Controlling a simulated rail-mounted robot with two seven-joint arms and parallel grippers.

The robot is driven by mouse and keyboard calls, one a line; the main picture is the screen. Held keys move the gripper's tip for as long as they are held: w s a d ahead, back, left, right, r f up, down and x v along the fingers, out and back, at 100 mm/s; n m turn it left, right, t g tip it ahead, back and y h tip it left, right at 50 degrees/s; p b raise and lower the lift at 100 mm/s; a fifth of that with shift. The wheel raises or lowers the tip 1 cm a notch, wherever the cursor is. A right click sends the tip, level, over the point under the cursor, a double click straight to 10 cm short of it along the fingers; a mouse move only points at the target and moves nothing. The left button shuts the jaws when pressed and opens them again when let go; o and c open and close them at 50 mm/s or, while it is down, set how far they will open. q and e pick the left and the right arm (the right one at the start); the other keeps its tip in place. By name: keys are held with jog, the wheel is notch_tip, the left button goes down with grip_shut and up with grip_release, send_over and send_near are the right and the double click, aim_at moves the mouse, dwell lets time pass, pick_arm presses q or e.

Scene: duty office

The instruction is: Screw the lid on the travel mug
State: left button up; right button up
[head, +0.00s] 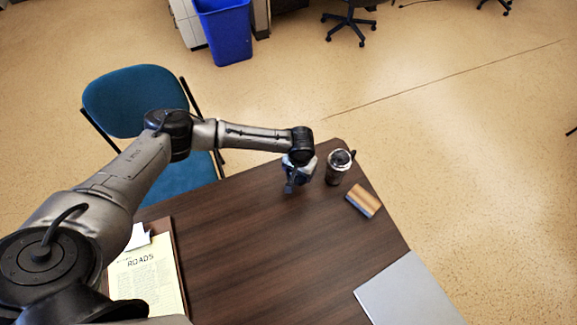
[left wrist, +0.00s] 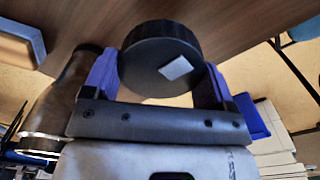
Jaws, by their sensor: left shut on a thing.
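My left gripper (head: 293,184) hangs over the far part of the brown desk, just left of the travel mug (head: 338,168). In the left wrist view, its two blue-purple fingers (left wrist: 160,80) are shut on a round black lid (left wrist: 155,48) with a pale rectangular mark on its face. The lid is hard to make out in the head view. The mug is dark with a silver rim and stands upright near the desk's far corner, with no lid on it. It also shows beside the gripper in the left wrist view (left wrist: 62,98), apart from the lid. My right gripper is not in view.
A wood-striped block (head: 363,201) lies close to the mug, near the desk's right edge. A flat grey item (head: 405,292) lies at the near right. A clipboard with yellow paper (head: 145,280) is at left. A blue chair (head: 135,100) stands beyond. The desk's middle (head: 275,245) is clear.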

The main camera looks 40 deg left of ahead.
pick_arm(q)
jog(key=d+r, duration=0.4)
jog(key=d, duration=0.2)
jog(key=shift+d+p, duration=0.25)
jog(key=shift+p, duration=0.05)
